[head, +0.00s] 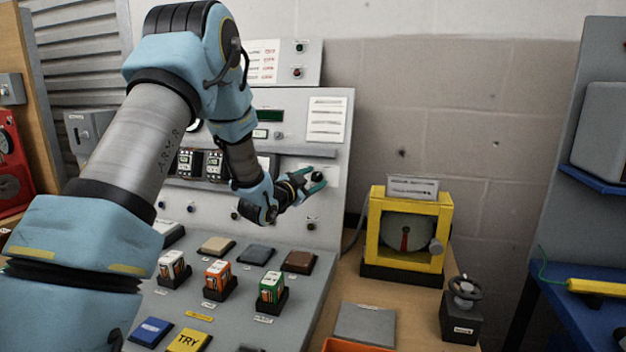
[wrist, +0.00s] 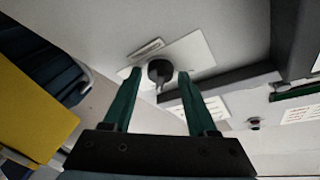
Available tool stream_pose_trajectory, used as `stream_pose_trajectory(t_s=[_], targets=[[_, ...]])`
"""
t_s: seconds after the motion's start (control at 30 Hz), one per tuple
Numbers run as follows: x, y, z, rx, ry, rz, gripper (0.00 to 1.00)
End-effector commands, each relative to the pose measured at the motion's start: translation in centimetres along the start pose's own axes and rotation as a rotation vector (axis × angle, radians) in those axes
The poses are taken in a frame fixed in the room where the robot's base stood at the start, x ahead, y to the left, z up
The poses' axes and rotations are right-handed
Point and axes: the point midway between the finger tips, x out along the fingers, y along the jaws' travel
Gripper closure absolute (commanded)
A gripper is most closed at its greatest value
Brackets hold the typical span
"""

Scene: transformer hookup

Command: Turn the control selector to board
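The control selector is a small black knob (wrist: 160,72) on a white plate (wrist: 190,55) on the grey panel. In the wrist view it sits between and just beyond the fingertips of my gripper (wrist: 160,78). The two green fingers are apart, one on each side of the knob, with a gap showing on both sides. In the head view my gripper (head: 314,183) is at the right part of the upright panel, with the dark knob (head: 318,177) between its fingers. The knob's pointer and the plate's lettering are too small to read.
A yellow-framed gauge box (head: 408,232) stands right of the panel on the wooden bench. A black handwheel unit (head: 462,308) is farther right. Several coloured blocks, including a green one (head: 271,288), stand on the sloping desk below my arm. A dark ledge (wrist: 222,82) lies close beside the plate.

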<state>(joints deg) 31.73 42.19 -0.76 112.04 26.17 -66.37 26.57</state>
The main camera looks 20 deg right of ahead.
Motion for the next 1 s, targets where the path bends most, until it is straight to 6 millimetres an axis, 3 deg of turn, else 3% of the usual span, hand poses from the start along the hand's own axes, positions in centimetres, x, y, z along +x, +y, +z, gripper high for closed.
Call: stream_pose_trajectory(t_s=[0.07,0.5,1.0], targets=[[-0.01,-0.01,0.0,0.0,0.0,0.0,0.52],[-0.03,0.0,0.0,0.0,0.0,0.0,1.0],[-0.06,0.38,0.38,-0.071,0.0,-0.033,1.0]])
